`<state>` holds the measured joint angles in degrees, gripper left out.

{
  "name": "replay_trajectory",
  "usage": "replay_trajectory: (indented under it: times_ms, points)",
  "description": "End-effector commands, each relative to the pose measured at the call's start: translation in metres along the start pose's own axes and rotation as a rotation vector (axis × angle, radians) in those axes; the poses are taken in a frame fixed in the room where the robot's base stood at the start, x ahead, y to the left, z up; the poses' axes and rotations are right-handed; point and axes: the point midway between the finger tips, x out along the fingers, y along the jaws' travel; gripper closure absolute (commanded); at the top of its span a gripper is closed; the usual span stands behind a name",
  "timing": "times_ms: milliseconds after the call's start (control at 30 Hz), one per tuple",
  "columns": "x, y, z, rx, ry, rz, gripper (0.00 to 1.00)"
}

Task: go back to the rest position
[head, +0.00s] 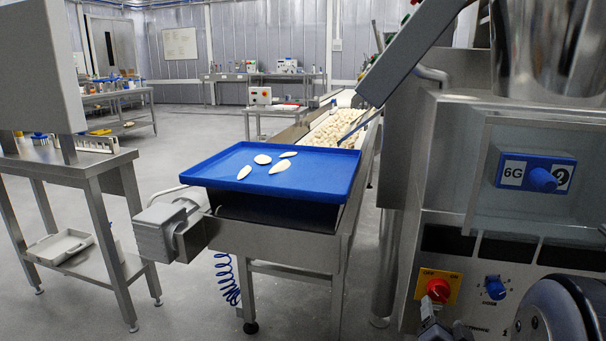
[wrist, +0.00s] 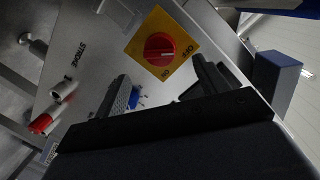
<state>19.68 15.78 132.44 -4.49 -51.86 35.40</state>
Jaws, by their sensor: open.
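My gripper (head: 434,322) shows at the bottom right of the head view, beside the machine's front panel and just below a red rotary switch (head: 438,290) on a yellow plate. In the wrist view my gripper (wrist: 160,78) is open, with its two dark fingers apart and nothing seen between them but the panel. The red switch (wrist: 160,48) on its yellow OFF/ON plate lies beyond the fingertips, apart from them as far as I can tell. A blue knob (head: 495,288) sits right of the switch; a small blue part shows between the fingers.
A blue tray (head: 215,176) with several pale pasta pieces rests on the conveyor end at centre. Above the switch is a blue 6G changeover block (head: 541,179). A steel table (head: 110,160) stands at left. Open floor lies between table and conveyor.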

Motion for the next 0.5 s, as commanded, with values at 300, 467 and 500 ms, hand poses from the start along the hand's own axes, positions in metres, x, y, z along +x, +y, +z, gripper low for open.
replay_trajectory:
  times_ms: [300, 467, 500]
  points:
    - [-0.003, 0.001, 0.002, 0.000, 0.001, -0.002, 0.31]
    - [0.026, 0.001, 0.003, 0.000, 0.000, -0.001, 0.31]
    - [0.034, 0.001, 0.003, 0.000, 0.000, -0.001, 0.31]
